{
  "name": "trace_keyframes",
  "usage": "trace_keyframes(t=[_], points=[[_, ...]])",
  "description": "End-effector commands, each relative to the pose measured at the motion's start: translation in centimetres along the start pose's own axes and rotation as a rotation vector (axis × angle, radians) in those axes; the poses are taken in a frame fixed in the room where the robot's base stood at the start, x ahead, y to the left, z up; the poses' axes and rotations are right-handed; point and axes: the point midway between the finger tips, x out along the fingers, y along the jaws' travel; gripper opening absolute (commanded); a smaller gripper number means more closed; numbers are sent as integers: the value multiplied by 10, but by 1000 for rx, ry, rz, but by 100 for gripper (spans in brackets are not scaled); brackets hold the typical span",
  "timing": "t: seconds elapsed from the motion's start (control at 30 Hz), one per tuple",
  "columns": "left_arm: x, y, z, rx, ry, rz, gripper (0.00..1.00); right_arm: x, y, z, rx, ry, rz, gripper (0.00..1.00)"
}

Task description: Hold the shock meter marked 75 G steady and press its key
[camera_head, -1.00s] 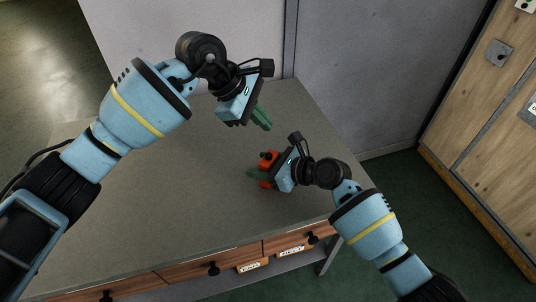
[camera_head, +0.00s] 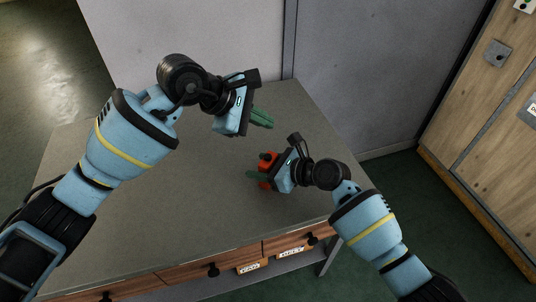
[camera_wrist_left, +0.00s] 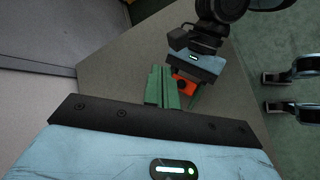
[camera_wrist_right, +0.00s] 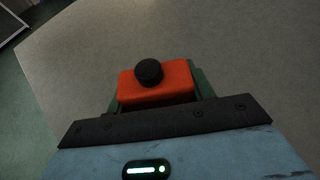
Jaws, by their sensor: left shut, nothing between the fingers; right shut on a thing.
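The shock meter is an orange-red block (camera_wrist_right: 155,92) with a round black key (camera_wrist_right: 148,72) on top, seen in the right wrist view. It also shows in the head view (camera_head: 265,167), partly hidden by my right gripper. My right gripper (camera_head: 258,176) is shut on the meter, with a green finger on each side, on or just above the table. My left gripper (camera_head: 262,119) is shut and empty, its green fingers together above the table, beyond the meter and apart from it. In the left wrist view the left fingers (camera_wrist_left: 161,88) appear beside the meter (camera_wrist_left: 184,84). The 75 G marking is not readable.
The grey table (camera_head: 170,200) is otherwise bare, with wide free room to the left. Drawers (camera_head: 190,272) with black knobs and labels line its front edge. A grey wall (camera_head: 390,60) stands behind and a wooden cabinet (camera_head: 485,120) stands at right.

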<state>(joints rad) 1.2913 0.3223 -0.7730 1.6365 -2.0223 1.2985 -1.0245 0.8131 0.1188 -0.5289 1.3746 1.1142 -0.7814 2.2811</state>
Motion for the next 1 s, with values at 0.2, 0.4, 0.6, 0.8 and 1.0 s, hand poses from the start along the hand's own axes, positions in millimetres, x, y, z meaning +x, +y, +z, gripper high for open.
trace_keyframes(t=[0.2, 0.4, 0.6, 0.8, 1.0], points=[[20, -15, -14, -3, -1, -3, 0, 0, 0, -1, 1, 1, 0, 28], [37, -27, -27, -2, 0, -2, 0, 0, 0, -1, 1, 1, 1, 28], [48, -35, -35, -1, 1, -1, 0, 0, 0, -1, 0, 1, 0, 28], [53, -38, -39, 0, 1, 0, 0, 0, 0, -1, 1, 1, 1, 28], [53, -39, -39, 0, 1, 0, 0, 0, 0, -1, 1, 1, 0, 28]])
